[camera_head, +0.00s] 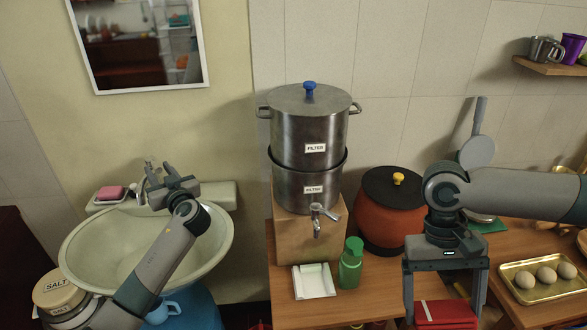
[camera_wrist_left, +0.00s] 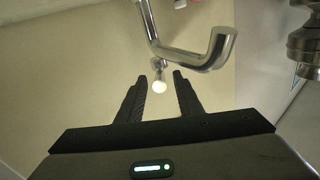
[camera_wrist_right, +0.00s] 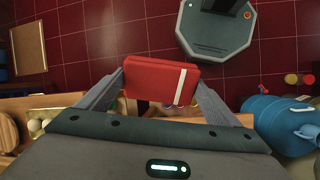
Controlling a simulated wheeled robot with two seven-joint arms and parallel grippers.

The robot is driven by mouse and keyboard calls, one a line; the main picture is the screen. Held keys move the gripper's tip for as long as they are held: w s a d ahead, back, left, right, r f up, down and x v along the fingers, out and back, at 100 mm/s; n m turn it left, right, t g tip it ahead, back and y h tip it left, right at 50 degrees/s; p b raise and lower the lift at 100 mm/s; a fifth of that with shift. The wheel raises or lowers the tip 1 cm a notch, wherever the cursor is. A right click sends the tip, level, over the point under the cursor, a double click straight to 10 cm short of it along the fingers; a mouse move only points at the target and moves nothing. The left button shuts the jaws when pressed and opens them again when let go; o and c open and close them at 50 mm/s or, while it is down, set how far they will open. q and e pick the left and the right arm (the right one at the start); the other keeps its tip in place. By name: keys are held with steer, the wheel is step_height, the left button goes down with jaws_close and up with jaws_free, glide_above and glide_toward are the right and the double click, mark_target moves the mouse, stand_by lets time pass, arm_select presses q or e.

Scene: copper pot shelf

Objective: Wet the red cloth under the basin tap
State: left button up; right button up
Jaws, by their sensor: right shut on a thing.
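The red cloth (camera_wrist_right: 150,75), folded with a white stripe, is held between the fingers of my right gripper (camera_wrist_right: 158,82). In the head view the cloth (camera_head: 445,313) hangs low at the front, right of the counter's dispenser. My left gripper (camera_head: 168,180) is at the back of the pale basin (camera_head: 105,245). No contact is evident. The tap is partly hidden in the head view.
A steel filter dispenser (camera_head: 308,135), a green bottle (camera_head: 350,263) and a red-brown pot (camera_head: 390,215) stand on the counter between basin and right arm. A tray of eggs (camera_head: 540,281) is at right. A blue container (camera_wrist_right: 280,122) sits below on the red floor.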

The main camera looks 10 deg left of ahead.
steer(key=shift+f+b, duration=0.7)
steer(key=shift+f, duration=0.25)
arm_select(q)
steer(key=v, duration=0.6)
steer(key=shift+s+d, duration=0.1)
